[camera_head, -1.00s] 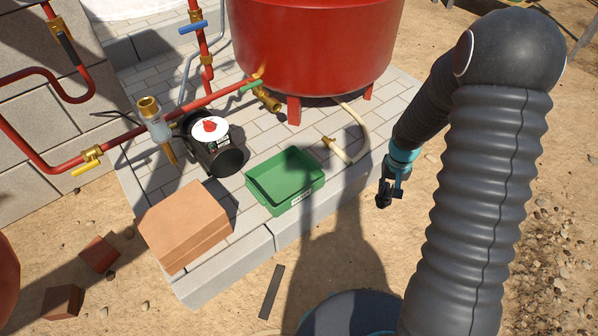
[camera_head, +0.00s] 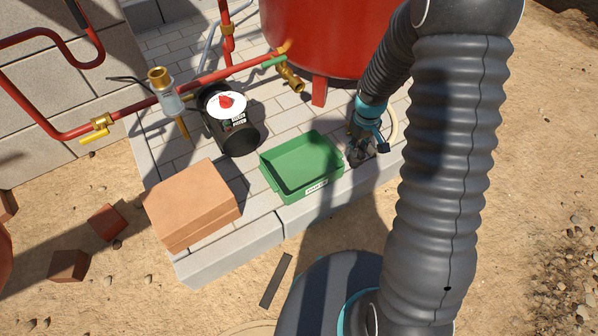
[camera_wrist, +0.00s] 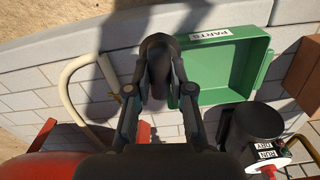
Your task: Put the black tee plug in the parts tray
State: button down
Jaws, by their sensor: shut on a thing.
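The green parts tray (camera_head: 290,172) sits on the paved ledge, with its white label facing the front edge. Its inside looks empty and is partly in shadow. My gripper (camera_head: 362,152) is just to the right of the tray, low over the paving. In the wrist view my gripper (camera_wrist: 157,92) is shut on a dark object, the black tee plug (camera_wrist: 157,62), which shows as a black rounded shape beside the tray (camera_wrist: 226,70). Its detail is hard to make out against the dark fingers. The plug does not overlap the tray's interior.
A terracotta block stack (camera_head: 190,203) lies left of the tray. A black cylindrical unit (camera_head: 234,132) with a white-and-red top stands behind it. The red tank (camera_head: 315,40) and brass valve (camera_head: 291,79) are at the back. A pale hose (camera_wrist: 75,95) curves near my gripper.

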jog(key=a+n+b, duration=0.1)
jog(key=n, duration=0.1)
jog(key=f+n, duration=0.1)
jog(key=n, duration=0.1)
jog(key=a+n+b, duration=0.1)
jog(key=n, duration=0.1)
jog(key=shift+w+a+f+b, duration=0.15)
jog(key=shift+a+f+b, duration=0.15)
jog(key=shift+w+a+f+n+b, duration=1)
jog(key=shift+a+f+n+b, duration=0.15)
jog(key=shift+a+f+n, duration=1.05)
jog(key=shift+w+a+f+n+b, duration=1.1)
jog(key=shift+a+f+n, duration=0.85)
jog(key=shift+a+n, duration=0.45)
jog(key=shift+w+a+f+n+b, duration=0.9)
jog(key=shift+a+f+n+b, duration=0.35)
jog(key=shift+a+f+n, duration=1.05)
jog(key=shift+a+r, duration=0.15)
jog(key=shift+a, duration=0.05)
jog(key=c, duration=1)
grip_release()
